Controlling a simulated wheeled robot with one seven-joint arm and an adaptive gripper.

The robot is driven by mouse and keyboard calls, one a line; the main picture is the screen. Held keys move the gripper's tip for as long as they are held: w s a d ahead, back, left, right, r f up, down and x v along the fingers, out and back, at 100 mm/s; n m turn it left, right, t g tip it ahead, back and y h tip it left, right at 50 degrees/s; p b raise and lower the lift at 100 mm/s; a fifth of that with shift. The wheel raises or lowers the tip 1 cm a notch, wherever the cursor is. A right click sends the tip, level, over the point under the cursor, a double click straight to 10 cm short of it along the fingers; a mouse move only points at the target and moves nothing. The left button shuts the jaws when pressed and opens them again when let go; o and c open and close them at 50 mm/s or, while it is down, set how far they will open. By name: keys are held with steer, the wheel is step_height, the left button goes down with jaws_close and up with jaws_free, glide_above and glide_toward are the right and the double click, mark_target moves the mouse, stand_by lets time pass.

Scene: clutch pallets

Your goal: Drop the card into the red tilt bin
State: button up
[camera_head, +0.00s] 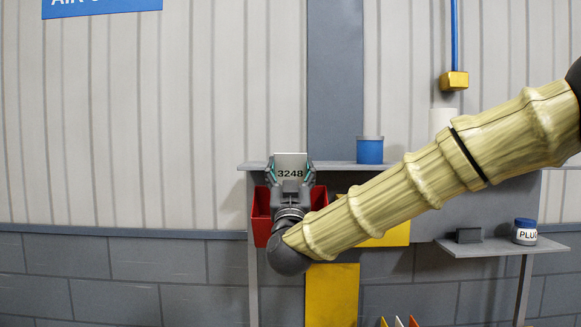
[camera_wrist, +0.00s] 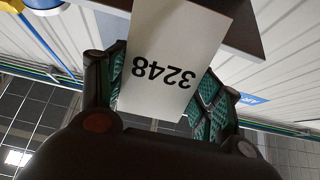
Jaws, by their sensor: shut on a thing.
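A pale card (camera_head: 291,163) printed with 3248 stands up from my gripper (camera_head: 291,176) in the head view. My gripper is shut on the card. In the wrist view the card (camera_wrist: 174,62) shows upside down between the green-padded fingers of my gripper (camera_wrist: 162,98). The red tilt bin (camera_head: 261,216) is on the front of the grey stand. My gripper and wrist cover its middle, so only its left and right parts show. The card is above the bin in the head picture; the depth between them is unclear. The bin's inside is hidden.
A grey shelf (camera_head: 420,166) runs behind, with a blue container (camera_head: 369,150) and a white cylinder (camera_head: 442,122). A lower side shelf (camera_head: 497,247) at right holds a jar (camera_head: 525,232) and a dark block (camera_head: 468,235). A yellow panel (camera_head: 332,297) is below my arm.

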steer(key=shift+w+f+b, duration=0.7)
steer(key=shift+w+f, duration=0.05)
steer(key=shift+f, duration=0.3)
steer(key=shift+w+f+b, duration=0.65)
steer(key=shift+w+f, duration=0.05)
steer(key=shift+f, duration=0.3)
steer(key=shift+w+f+b, duration=0.7)
steer(key=shift+w+f, duration=0.05)
steer(key=shift+f, duration=0.3)
steer(key=o, duration=0.9)
steer(key=shift+c, duration=0.2)
steer(key=v, duration=1.2)
